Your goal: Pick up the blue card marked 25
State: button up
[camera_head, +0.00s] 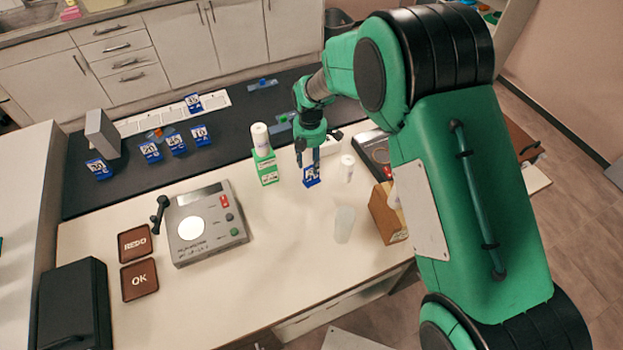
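Several small blue cards with white numbers are in view. One blue card (311,176) is at the tips of my gripper (309,160), over the pale table beside the green-and-white bottle. Its number is too small and partly covered to read. My gripper points down at it; I cannot tell whether the fingers are closed on it or whether it touches the table. Other blue cards are on the dark mat at the left: one (99,168) by the grey block, a row of three (176,144), and one (193,102) on a white strip.
A grey device (204,225) with a round white plate stands mid-table. Brown REDO (135,243) and OK (139,280) trays are at its left. The green-and-white bottle (265,160) stands close left of my gripper. A white cylinder (347,168) and brown box (388,213) are to the right.

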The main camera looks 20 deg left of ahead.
aim_at(311, 172)
jog(key=shift+f, duration=0.3)
jog(key=shift+f, duration=0.1)
jog(key=shift+d+f+b, duration=0.1)
jog(key=shift+f+b, duration=0.4)
jog(key=shift+f, duration=2)
grip_shut()
